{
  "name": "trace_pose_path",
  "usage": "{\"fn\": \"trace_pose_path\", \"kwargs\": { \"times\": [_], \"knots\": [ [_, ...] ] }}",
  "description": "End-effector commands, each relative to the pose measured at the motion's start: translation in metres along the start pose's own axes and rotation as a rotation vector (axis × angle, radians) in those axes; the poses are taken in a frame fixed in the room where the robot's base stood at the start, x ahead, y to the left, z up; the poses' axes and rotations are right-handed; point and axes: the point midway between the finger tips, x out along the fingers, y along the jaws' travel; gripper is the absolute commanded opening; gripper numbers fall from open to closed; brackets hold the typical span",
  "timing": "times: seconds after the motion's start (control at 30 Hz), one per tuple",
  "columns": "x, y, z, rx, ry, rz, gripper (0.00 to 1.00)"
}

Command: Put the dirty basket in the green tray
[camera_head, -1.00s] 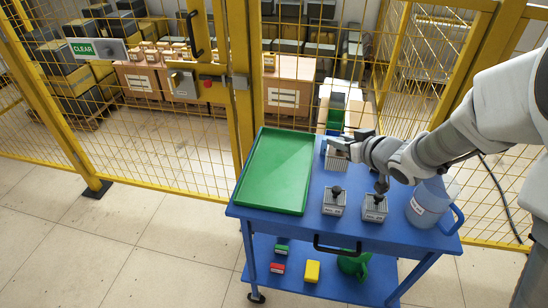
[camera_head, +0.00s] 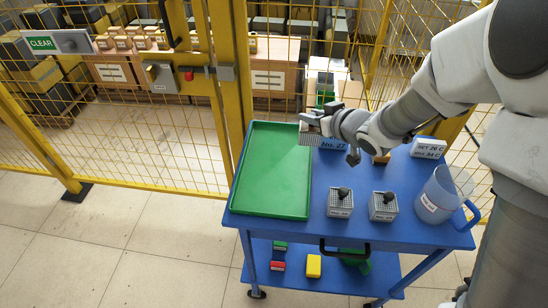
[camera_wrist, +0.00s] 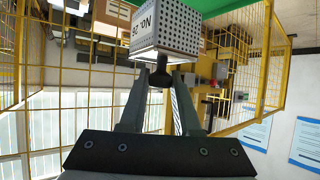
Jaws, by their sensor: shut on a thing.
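My gripper (camera_head: 318,116) is shut on the dark knob of a grey perforated basket (camera_head: 311,137). The basket hangs in the air by the far right corner of the green tray (camera_head: 270,205), partly overlapping its edge in the picture. In the wrist view my gripper (camera_wrist: 160,76) holds the knob, and the basket (camera_wrist: 165,34) shows a white label with "No." and a number. The tray is empty on the left of the blue cart. Two similar baskets with dark knobs, a left one (camera_head: 340,205) and a right one (camera_head: 383,207), stand right of the tray. Dirt is too small to tell.
A blue jug (camera_head: 436,200) stands at the cart's right edge. A "SET 26 C" sign (camera_head: 428,148), a "No. 27" sign (camera_head: 332,143) and a small brown block (camera_head: 381,158) are at the back. Yellow mesh fencing (camera_head: 150,140) stands behind the cart.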

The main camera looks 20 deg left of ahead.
Motion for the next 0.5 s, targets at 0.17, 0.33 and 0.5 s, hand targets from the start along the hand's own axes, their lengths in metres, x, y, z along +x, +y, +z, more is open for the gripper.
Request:
{"fn": "trace_pose_path", "kwargs": {
  "times": [0.17, 0.33, 0.5],
  "knots": [
    [0.015, -0.038, 0.02, -0.002, -0.001, -0.007, 0.0],
    [0.026, -0.068, 0.034, -0.003, -0.001, -0.006, 0.0],
    [0.034, -0.09, 0.044, -0.001, -0.001, -0.003, 0.0]
  ]
}}
